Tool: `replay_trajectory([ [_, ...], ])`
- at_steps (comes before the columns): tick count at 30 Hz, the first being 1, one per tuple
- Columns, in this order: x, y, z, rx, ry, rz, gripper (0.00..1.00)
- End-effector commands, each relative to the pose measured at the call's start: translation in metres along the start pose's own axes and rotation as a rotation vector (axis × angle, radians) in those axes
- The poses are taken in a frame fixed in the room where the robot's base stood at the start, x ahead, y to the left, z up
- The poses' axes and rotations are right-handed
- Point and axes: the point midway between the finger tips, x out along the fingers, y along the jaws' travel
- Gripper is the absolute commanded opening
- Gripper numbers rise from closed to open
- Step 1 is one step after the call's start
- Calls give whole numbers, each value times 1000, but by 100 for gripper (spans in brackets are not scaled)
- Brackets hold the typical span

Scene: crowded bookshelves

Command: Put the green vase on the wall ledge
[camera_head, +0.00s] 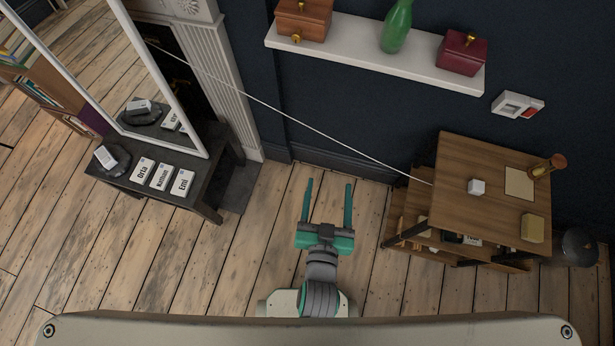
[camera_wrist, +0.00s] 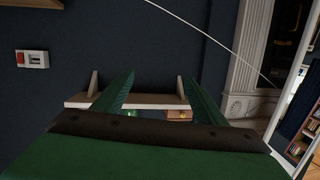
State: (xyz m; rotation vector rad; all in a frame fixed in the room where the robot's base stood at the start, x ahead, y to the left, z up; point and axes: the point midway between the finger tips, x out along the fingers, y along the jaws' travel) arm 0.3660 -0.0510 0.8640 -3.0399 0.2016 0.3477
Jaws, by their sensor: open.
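A green vase (camera_head: 396,27) stands on the white wall ledge (camera_head: 352,46), between a wooden box and a dark red box; its top is cut off by the frame edge. My gripper (camera_head: 328,183) is open and empty, out over the wood floor and well apart from the vase. In the wrist view, the ledge (camera_wrist: 152,101) appears upside down beyond my open fingers (camera_wrist: 157,76). A small bit of green, likely the vase (camera_wrist: 133,113), shows under it, mostly hidden by my gripper.
The wooden box (camera_head: 303,17) and red box (camera_head: 462,52) flank the vase. A wooden table (camera_head: 453,205) with small objects stands right. A dark low table (camera_head: 205,192) with name cards and a large mirror are left. A thin white line crosses the view. Floor between is clear.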

Motion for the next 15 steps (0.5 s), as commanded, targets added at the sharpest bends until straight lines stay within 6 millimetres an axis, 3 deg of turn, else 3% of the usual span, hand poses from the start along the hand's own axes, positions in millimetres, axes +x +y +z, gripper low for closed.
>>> replay_trajectory([
  [3, -39, -10, 18, -26, -14, -23, 65],
  [9, -97, -23, 30, -65, -15, -72, 65],
  [15, -131, -31, 31, -88, -10, -110, 65],
])
